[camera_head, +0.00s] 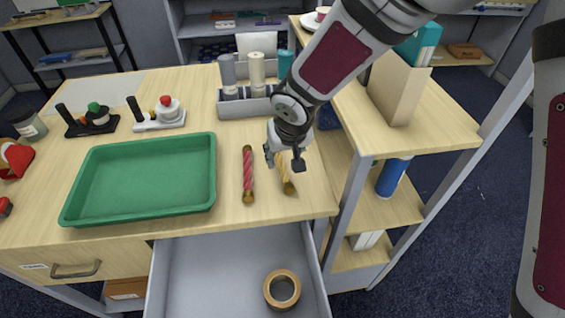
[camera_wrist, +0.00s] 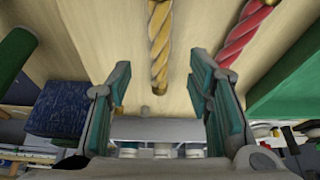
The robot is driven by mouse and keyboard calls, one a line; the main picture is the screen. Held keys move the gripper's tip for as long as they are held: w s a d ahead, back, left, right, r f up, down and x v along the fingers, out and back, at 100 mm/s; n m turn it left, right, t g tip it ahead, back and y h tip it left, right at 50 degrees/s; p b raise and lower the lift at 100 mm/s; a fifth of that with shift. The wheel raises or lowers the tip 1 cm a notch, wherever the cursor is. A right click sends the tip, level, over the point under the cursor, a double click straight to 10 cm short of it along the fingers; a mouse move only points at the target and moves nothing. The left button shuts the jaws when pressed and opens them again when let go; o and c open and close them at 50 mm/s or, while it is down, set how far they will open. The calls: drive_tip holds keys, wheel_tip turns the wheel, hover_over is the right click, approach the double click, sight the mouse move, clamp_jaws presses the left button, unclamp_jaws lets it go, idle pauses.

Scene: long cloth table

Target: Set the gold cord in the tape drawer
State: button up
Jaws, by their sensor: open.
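The gold cord (camera_head: 284,174) lies on the wooden table near its front right edge, partly hidden behind my gripper in the head view. In the wrist view the gold cord (camera_wrist: 160,45) runs between the open fingers, ahead of them. My gripper (camera_head: 286,160) is open and empty, just above the cord's far end; it also shows in the wrist view (camera_wrist: 160,95). The open drawer (camera_head: 210,275) below the table front holds a roll of brown tape (camera_head: 282,290) at its right side.
A red cord (camera_head: 248,175) lies just left of the gold one and also shows in the wrist view (camera_wrist: 245,30). A green tray (camera_head: 145,175) lies farther left. A grey holder (camera_head: 247,105) with bottles stands behind my gripper. A shelf unit (camera_head: 440,140) stands right.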

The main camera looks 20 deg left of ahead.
sight(282, 164)
drive_tip(key=x, duration=0.5)
drive_tip(key=shift+s+f, duration=0.1)
drive_tip(key=shift+d, duration=0.1)
clamp_jaws()
